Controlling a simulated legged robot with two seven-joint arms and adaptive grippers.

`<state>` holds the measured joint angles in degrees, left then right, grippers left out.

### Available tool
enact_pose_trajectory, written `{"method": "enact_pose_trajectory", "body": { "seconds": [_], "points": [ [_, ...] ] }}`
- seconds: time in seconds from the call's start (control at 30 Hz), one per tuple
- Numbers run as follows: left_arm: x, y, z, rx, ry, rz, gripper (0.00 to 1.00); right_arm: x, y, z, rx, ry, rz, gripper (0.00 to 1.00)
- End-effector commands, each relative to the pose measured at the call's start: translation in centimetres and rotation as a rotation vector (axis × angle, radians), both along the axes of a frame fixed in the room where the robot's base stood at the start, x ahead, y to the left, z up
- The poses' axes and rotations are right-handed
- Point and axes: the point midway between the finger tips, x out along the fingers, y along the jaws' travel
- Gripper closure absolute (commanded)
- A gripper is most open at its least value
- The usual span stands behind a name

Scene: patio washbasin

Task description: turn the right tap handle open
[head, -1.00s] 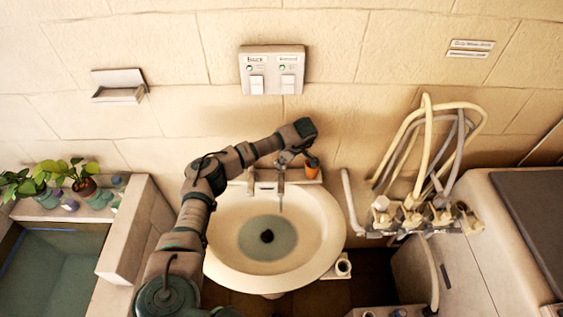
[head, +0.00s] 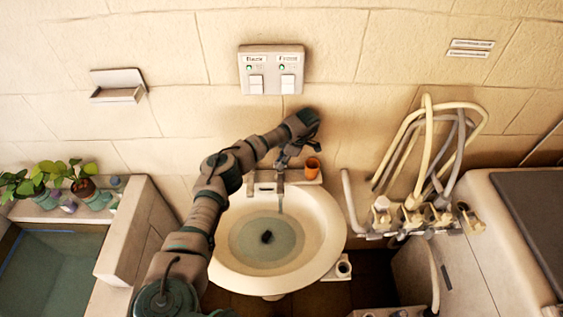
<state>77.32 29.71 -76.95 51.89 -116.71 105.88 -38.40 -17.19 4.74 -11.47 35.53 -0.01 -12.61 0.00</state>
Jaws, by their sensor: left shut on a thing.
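The white washbasin (head: 325,225) stands against the wall with a pool of greenish water around its dark drain (head: 267,237). The tap (head: 280,178) is at its back edge, and a thin stream seems to fall from the spout. My left arm comes in from the lower left and reaches over the basin's back left. My left gripper (head: 290,155) is at the top of the tap, shut on the right tap handle, which it mostly hides. My right gripper is not in view.
An orange cup (head: 312,168) stands on the ledge close right of the tap. A switch panel (head: 272,70) is on the wall above. Hoses and valves (head: 412,212) are at the right. Potted plants (head: 83,186) line the left ledge.

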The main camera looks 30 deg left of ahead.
Motion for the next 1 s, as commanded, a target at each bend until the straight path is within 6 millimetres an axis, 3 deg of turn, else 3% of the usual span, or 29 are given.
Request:
{"method": "enact_pose_trajectory", "body": {
  "seconds": [0.37, 0.4, 0.47, 0.77, 1.0],
  "points": [
    [0.3, 0.1, 0.5, 0.002, -0.015, 0.006, 1.0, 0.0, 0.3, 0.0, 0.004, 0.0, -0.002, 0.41],
    [0.3, 0.1, 0.5, 0.002, -0.015, 0.006, 0.72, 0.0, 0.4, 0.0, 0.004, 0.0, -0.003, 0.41],
    [0.3, 0.1, 0.4, 0.001, -0.013, 0.006, 0.57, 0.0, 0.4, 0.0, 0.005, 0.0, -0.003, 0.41],
    [0.1, 0.0, 0.3, 0.0, -0.006, 0.004, 0.57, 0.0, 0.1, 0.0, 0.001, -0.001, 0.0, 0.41],
    [1.0, -1.1, 3.3, -0.001, -0.009, 0.004, 0.57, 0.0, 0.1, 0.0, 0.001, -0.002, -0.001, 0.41]
  ]
}}
